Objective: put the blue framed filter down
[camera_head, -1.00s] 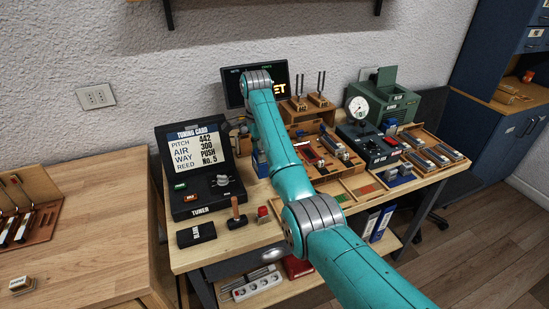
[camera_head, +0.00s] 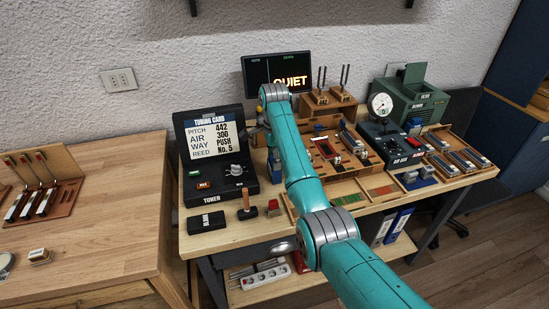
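My teal arm crosses the middle of the view and bends down behind its raised elbow. My gripper is mostly hidden behind the arm; only a small grey part beside the tuner may belong to my wrist. A small blue piece (camera_head: 275,166) shows between the tuner (camera_head: 210,199) and my arm. I cannot tell whether it is the blue framed filter, or whether it is held or standing on the workbench (camera_head: 236,231). Whether the fingers are open or shut is hidden.
A wooden tray (camera_head: 347,199) with parts lies right of my arm, with a gauge unit (camera_head: 384,107) and green machine (camera_head: 417,100) beyond. A black case (camera_head: 206,221), a hammer (camera_head: 247,205) and a red block (camera_head: 273,207) sit at the front. A display (camera_head: 262,70) stands behind.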

